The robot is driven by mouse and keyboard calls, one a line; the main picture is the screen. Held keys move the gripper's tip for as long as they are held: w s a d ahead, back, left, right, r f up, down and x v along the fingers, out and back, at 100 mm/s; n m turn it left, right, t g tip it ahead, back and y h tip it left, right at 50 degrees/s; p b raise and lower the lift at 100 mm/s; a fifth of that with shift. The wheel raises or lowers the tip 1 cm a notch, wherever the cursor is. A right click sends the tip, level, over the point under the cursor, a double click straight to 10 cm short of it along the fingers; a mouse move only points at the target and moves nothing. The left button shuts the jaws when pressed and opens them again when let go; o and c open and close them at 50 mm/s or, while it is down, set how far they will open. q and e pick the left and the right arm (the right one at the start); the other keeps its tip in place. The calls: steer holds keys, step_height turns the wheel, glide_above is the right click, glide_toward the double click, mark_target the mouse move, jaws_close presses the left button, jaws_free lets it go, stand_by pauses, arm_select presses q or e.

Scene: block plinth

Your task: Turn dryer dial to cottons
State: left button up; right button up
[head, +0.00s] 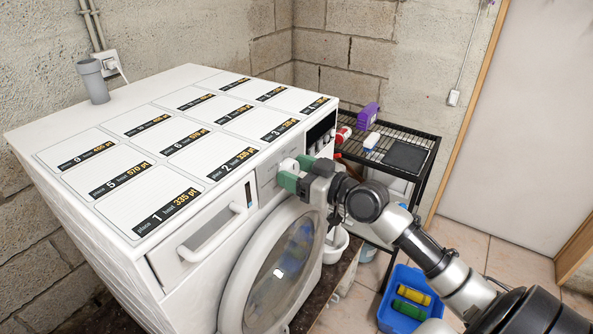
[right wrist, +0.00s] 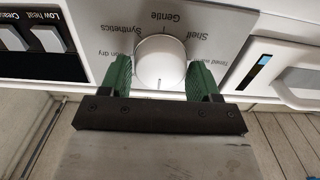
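The dryer (head: 172,251) is a white front-loader with a round door. Its white dial (right wrist: 160,62) sits on the silver control panel (right wrist: 226,30), with labels upside down in the right wrist view. "Gentle", "Synthetics" and "Shell" can be read; other labels are partly hidden. A thin mark above the dial lies near "Gentle"; no "cottons" label reads clearly. My right gripper (right wrist: 160,78) has its green fingers on either side of the dial, very close to it. Whether they touch or press it, I cannot tell. In the head view it (head: 296,173) reaches the panel from the right. My left gripper is not in view.
A drawer handle (head: 212,232) is left of the dial. A black wire rack (head: 420,141) with a purple item (head: 368,116) stands right of the dryer. A blue crate (head: 393,318) is on the floor.

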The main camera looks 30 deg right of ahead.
steer(key=c, duration=0.5)
steer(key=m+p, duration=0.1)
steer(key=m, duration=0.3)
steer(key=shift+d+m, duration=0.1)
steer(key=shift+m, duration=0.3)
steer(key=shift+w+d+m+p, duration=0.1)
steer(key=shift+m+p, duration=0.3)
steer(key=shift+m, duration=1.5)
steer(key=o, duration=0.9)
